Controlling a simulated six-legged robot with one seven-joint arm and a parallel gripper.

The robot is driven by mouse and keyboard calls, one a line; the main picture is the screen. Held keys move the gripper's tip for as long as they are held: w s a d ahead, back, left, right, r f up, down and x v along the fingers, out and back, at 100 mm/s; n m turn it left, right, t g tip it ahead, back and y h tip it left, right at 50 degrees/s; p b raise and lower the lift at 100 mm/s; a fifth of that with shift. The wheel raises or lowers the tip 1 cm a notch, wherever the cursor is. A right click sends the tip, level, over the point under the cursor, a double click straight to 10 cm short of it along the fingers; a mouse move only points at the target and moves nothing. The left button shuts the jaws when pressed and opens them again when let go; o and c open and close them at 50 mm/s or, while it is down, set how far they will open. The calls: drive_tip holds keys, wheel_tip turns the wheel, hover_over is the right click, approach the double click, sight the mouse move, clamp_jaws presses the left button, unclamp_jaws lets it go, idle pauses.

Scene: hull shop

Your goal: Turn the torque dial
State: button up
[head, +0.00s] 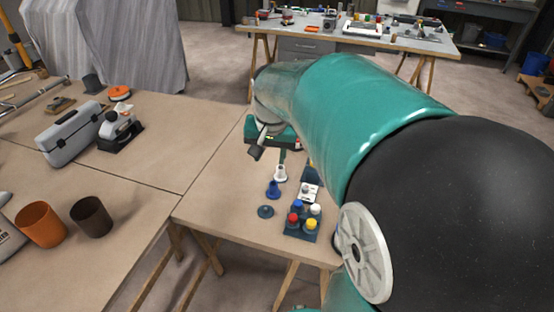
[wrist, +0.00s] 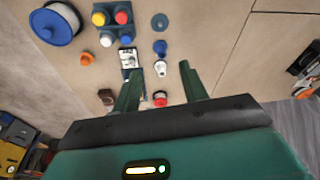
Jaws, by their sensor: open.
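My gripper (wrist: 161,67) is open and empty, pointing down over the table. In the head view my gripper (head: 270,153) is partly hidden by my arm. A white conical piece (wrist: 160,68) and a red-topped piece (wrist: 160,98) show between the fingers. A small orange knob-like piece (wrist: 87,59) is farther left. No contact is visible.
A blue piece (head: 273,190) and a dark disc (head: 265,211) lie near a caddy of colour-capped bottles (head: 289,232). The left table holds two cups (head: 40,224) and a grey toolbox (head: 70,134). Its middle is clear.

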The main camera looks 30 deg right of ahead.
drive_tip(key=w+d+f+m+g, duration=0.1)
drive_tip(key=w+d+f+m, duration=0.25)
drive_tip(key=d+f, duration=0.45)
drive_tip(key=m+g, duration=0.1)
drive_tip(key=m, duration=0.2)
hover_over(305, 188)
wheel_tip(305, 188, down, 3)
drive_tip(key=shift+n+y, duration=0.25)
drive_tip(key=shift+y, duration=0.15)
wheel_tip(305, 188, down, 14)
drive_tip(key=shift+d+r, duration=0.1)
drive_tip(key=shift+r, duration=0.1)
drive_tip(key=shift+c, duration=0.2)
clamp_jaws()
